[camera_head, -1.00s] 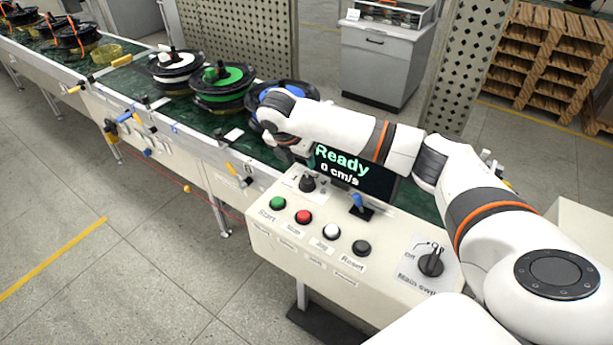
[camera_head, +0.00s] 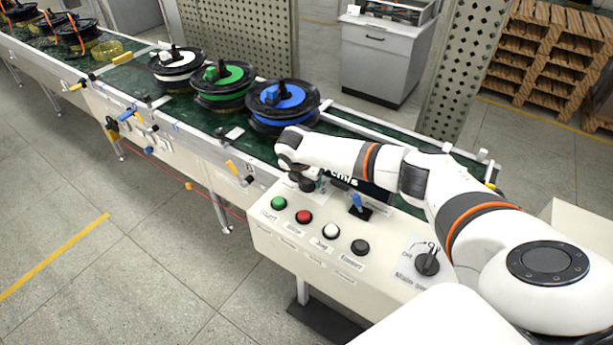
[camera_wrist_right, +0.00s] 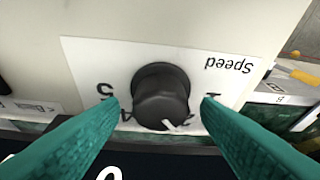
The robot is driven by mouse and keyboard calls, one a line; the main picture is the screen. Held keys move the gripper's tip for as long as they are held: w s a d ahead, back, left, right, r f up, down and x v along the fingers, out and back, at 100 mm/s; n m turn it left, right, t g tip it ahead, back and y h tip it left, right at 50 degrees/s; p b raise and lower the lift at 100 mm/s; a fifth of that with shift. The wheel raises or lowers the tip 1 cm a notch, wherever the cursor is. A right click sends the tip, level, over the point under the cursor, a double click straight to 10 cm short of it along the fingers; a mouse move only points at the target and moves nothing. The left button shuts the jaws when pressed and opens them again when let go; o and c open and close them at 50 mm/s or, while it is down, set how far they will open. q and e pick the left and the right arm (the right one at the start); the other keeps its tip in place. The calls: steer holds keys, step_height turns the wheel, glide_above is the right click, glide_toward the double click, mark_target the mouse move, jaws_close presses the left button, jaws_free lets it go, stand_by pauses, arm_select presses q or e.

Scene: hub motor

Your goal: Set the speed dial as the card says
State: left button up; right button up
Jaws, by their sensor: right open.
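The black speed dial (camera_wrist_right: 161,92) stands on a white plate marked "Speed", upside down in the right wrist view. Its white pointer mark faces the lower right, towards the low-to-middle numbers; the exact number is unclear. My right gripper (camera_wrist_right: 159,108) is open, with one green finger on each side of the dial. I cannot tell whether the fingers touch it. In the head view the dial (camera_head: 307,184) shows just below my right wrist, which hides most of the gripper. I cannot make out a readable setting card. My left gripper is not in view.
The panel (camera_head: 275,240) carries green, red, white and black buttons, a blue-tipped lever (camera_head: 357,203) and the main switch (camera_head: 428,264). My arm covers much of the display (camera_head: 372,190). Behind runs the conveyor (camera_head: 345,130), with blue (camera_head: 283,98), green and white-topped hubs.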

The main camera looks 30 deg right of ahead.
steer(key=c, duration=1)
steer(key=shift+a+m, duration=0.1)
steer(key=shift+m, duration=0.3)
steer(key=shift+r+m+g, duration=0.1)
steer(key=shift+m+g, duration=0.2)
steer(key=shift+m, duration=0.2)
steer(key=shift+w+m+g+h+p, duration=0.1)
steer(key=shift+m+g+h+p, duration=0.3)
steer(key=shift+m, duration=0.8)
steer(key=shift+m+g+b, duration=0.35)
steer(key=shift+m+g, duration=0.25)
steer(key=shift+m, duration=0.6)
steer(key=shift+w+m+g+b, duration=0.1)
steer(key=shift+m+g+b, duration=0.3)
steer(key=shift+m, duration=0.7)
